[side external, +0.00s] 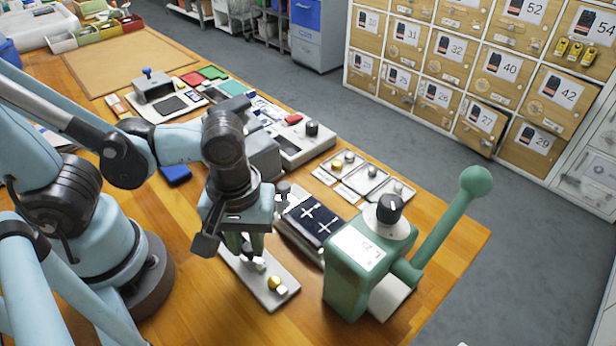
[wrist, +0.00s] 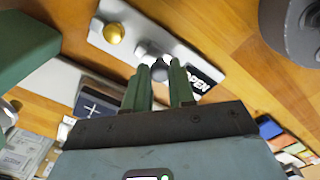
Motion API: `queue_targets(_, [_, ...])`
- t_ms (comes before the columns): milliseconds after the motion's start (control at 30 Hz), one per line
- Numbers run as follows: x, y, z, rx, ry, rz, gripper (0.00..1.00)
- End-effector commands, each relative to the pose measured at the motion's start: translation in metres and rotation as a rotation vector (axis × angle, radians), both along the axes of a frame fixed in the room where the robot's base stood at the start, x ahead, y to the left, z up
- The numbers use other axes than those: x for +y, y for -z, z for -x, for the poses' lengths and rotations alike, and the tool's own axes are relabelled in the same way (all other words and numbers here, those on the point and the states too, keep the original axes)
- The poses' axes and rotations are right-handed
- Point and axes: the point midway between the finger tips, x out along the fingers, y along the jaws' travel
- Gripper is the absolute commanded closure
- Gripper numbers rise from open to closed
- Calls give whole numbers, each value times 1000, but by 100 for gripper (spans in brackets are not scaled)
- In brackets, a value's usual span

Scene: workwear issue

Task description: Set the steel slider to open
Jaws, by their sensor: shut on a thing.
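A narrow light-grey plate (side external: 282,298) lies on the wooden table below my gripper. It carries a brass knob (side external: 274,282), which also shows in the wrist view (wrist: 114,33). My gripper (side external: 256,256) points down over the plate, its green fingers (wrist: 161,78) shut around the steel slider's knob (wrist: 158,68). The fingers hide part of that knob and the track under it. In the wrist view, a black label (wrist: 201,80) with white letters, seemingly OPEN, lies just right of the fingers on the plate. The brass knob is apart from my fingers.
A green press (side external: 350,278) with a long ball-ended lever (side external: 445,225) stands close to the right of the plate. A dark pad with white crosses (side external: 312,219) lies behind. Small trays (side external: 370,180) and a grey device (side external: 300,140) stand farther back. Bare table lies in front.

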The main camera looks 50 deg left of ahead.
Motion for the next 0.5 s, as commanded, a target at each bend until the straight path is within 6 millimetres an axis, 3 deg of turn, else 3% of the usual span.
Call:
queue_targets(400, [12, 0, 0, -1, -3, -8, 100])
queue_targets(433, [11, 0, 0, -1, -3, -8, 71])
queue_targets(500, [11, 0, 0, 0, -3, -8, 61])
